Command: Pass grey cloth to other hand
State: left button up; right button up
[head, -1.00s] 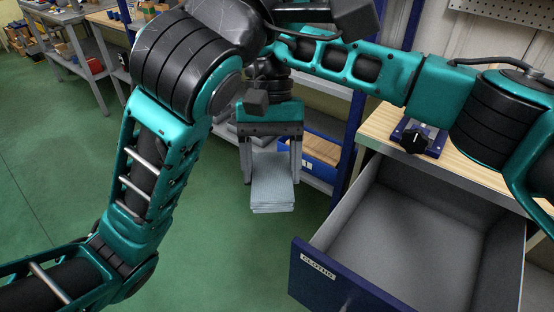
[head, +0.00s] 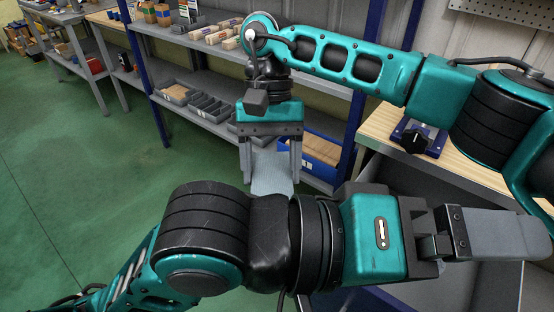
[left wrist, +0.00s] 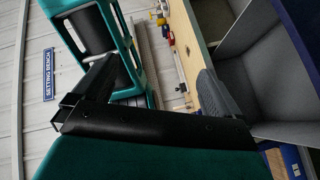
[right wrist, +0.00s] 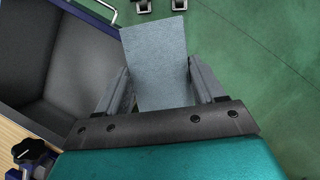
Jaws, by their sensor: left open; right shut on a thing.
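My left gripper (head: 500,235) is open and empty at the right of the head view, pointing right over the drawer and well apart from the cloth. My left forearm hides the lower end of the cloth's surroundings. In the left wrist view the left fingers (left wrist: 152,92) stand wide apart with nothing between them.
An open grey drawer (head: 375,172) lies under my left arm, mostly hidden; its empty interior (right wrist: 55,60) shows in the right wrist view. A wooden bench top (head: 378,122) bears a blue device with a black knob (head: 416,138). Shelves with bins (head: 208,108) stand behind.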

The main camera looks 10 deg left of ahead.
pick_arm(q)
jog(key=w+a+f+y, duration=0.3)
jog(key=a+f+y, duration=0.2)
jog(key=y, duration=0.4)
jog(key=w+a+r+n+t+y, duration=0.2)
jog(key=w+a+r+n+y, duration=0.3)
jog(key=a+y, duration=0.4)
jog(key=shift+m+t+h, duration=0.3)
jog(key=shift+m+h, duration=0.1)
jog(key=shift+h, duration=0.3)
jog(key=x, duration=0.8)
jog(key=a+x, duration=0.1)
jog(key=x, duration=0.4)
jog(key=shift+w+r, duration=0.1)
jog(key=shift+w, duration=0.05)
jog(key=shift+c, duration=0.4)
